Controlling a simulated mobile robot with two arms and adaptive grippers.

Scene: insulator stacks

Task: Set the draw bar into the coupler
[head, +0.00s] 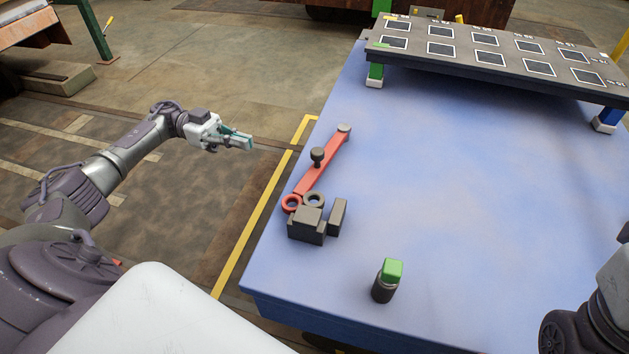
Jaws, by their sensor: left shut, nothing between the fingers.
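The draw bar (322,165) is a red bar lying on the blue table, with a red ring at its near end and a grey round end at the far end. A dark knob (317,156) stands up from its middle. The coupler (307,226) looks to be the dark grey block by the near end, with a grey ring and an upright plate beside it. The red ring is at the block's back left; whether it sits inside cannot be told. My left gripper (244,141) is shut and empty, left of the table edge. My right gripper is out of view.
A dark cylinder with a green top (391,270) stands near the table's front edge. A raised dark panel (507,58) with square plates stands on legs at the back. The blue table's (460,190) middle and right are clear. A yellow line (264,205) runs along the floor on the left.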

